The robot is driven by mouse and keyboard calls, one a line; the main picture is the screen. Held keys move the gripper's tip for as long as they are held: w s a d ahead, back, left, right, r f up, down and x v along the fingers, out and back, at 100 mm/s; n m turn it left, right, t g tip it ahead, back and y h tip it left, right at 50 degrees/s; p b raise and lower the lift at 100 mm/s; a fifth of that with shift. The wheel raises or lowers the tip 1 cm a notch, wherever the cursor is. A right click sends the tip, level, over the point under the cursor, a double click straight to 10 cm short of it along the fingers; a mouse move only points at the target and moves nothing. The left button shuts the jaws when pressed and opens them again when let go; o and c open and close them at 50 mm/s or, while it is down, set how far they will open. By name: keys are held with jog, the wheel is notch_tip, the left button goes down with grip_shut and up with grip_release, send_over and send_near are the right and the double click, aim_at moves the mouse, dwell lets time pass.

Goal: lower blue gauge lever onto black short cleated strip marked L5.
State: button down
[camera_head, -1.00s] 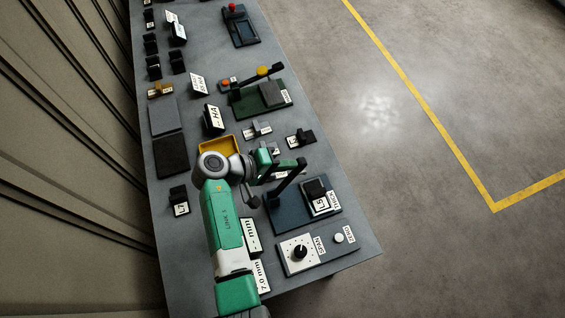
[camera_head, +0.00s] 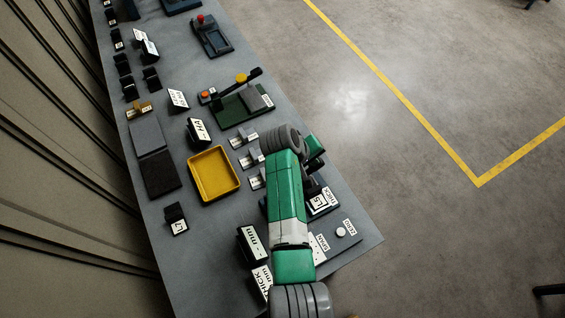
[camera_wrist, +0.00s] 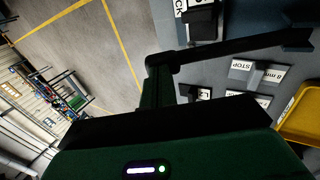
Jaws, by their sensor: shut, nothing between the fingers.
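The blue gauge (camera_wrist: 222,25) shows at the top of the wrist view, with a black strip (camera_wrist: 203,18) on it. In the head view my arm covers most of the gauge, and the strip's L5 label (camera_head: 319,202) shows beside the arm. The dark lever (camera_wrist: 240,47) runs across the wrist view, standing out over the gauge. My gripper (camera_wrist: 160,72) is shut and empty, close to the lever's near end. Whether they touch I cannot tell. In the head view my gripper (camera_head: 316,156) is partly hidden by my wrist.
A yellow tray (camera_head: 191,188) lies left of my arm, with small stop blocks (camera_head: 243,138) beside it. A green press (camera_head: 238,106) with its own raised lever stands farther back. A white knob (camera_head: 341,232) is near the front edge. Open floor lies to the right.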

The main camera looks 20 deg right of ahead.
aim_at(320, 160)
jog(key=d+f+y+b, duration=0.1)
jog(key=f+b, duration=0.1)
jog(key=d+f+y+b, duration=0.2)
jog(key=shift+w+d+f, duration=0.2)
jog(key=shift+f, duration=0.15)
jog(key=shift+d+b+x, duration=0.25)
jog(key=shift+b+x, duration=0.85)
jog(key=shift+b, duration=0.15)
jog(key=p+v, duration=0.2)
jog(key=v, duration=0.1)
jog(key=d+p+v, duration=0.1)
jog(key=p+v, duration=0.1)
jog(key=p, duration=0.1)
jog(key=shift+w+r, duration=0.2)
jog(key=shift+r, duration=0.35)
notch_tip(320, 160, up, 8)
jog(key=shift+a, duration=0.2)
jog(key=shift+r, duration=0.1)
